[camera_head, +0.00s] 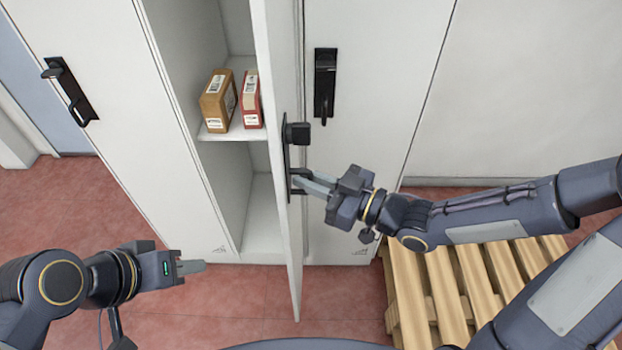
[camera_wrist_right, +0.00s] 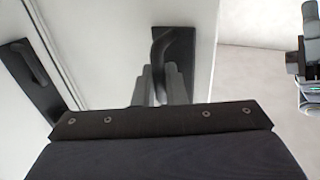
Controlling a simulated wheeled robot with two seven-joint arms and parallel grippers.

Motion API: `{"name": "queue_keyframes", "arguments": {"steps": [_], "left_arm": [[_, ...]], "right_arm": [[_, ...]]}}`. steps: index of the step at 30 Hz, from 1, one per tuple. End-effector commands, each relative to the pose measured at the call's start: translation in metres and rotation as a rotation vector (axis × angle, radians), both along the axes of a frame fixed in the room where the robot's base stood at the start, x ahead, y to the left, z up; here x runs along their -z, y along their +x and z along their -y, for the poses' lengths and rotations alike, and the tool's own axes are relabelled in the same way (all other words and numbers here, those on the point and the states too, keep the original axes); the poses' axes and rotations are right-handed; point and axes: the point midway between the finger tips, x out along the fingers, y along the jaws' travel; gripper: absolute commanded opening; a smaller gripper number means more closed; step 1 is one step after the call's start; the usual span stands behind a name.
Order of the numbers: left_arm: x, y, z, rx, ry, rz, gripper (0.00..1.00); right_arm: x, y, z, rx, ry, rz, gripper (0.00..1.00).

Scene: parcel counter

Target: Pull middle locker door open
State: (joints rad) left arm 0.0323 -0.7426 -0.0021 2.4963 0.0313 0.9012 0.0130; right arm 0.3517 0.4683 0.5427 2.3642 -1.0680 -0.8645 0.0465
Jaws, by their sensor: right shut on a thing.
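The middle locker door (camera_head: 272,60) stands open, swung out toward me and seen nearly edge-on in the head view. My right gripper (camera_head: 302,184) is shut on the black door handle (camera_head: 291,165) on the door's right-hand face. In the right wrist view the fingers (camera_wrist_right: 161,84) close around the handle (camera_wrist_right: 172,62). Inside the open locker, a brown box (camera_head: 217,100) and a red-and-white box (camera_head: 251,100) stand on a shelf (camera_head: 215,132). My left gripper (camera_head: 190,267) is low at the left, away from the door; its fingers look close together, but the gap cannot be made out.
A closed left locker door with a black handle (camera_head: 70,92) and a closed right locker door with a black handle (camera_head: 325,82) flank the open one. A wooden pallet (camera_head: 480,285) lies on the red floor at lower right. Red floor (camera_head: 240,300) shows below the lockers.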

Motion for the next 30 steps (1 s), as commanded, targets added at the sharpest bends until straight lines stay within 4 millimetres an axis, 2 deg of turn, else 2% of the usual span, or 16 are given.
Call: {"name": "queue_keyframes", "arguments": {"steps": [6,7,10,20,30], "left_arm": [[0.0,0.0,0.0,0.0,0.0,0.0,0.33],[0.0,0.0,0.0,0.0,0.0,0.0,0.33],[0.0,0.0,0.0,0.0,0.0,0.0,0.33],[-0.001,0.0,0.0,0.0,0.0,0.0,0.33],[-0.009,0.0,0.0,0.0,0.0,0.0,0.33]], "right_arm": [[-0.001,0.002,0.001,0.004,0.004,-0.001,0.0],[-0.001,0.002,0.001,0.004,0.004,-0.001,0.13],[-0.001,0.001,0.001,0.004,0.003,-0.001,0.26],[-0.001,-0.001,0.006,0.006,0.001,0.0,0.26],[-0.002,-0.026,0.055,0.01,0.001,0.0,0.26]]}}
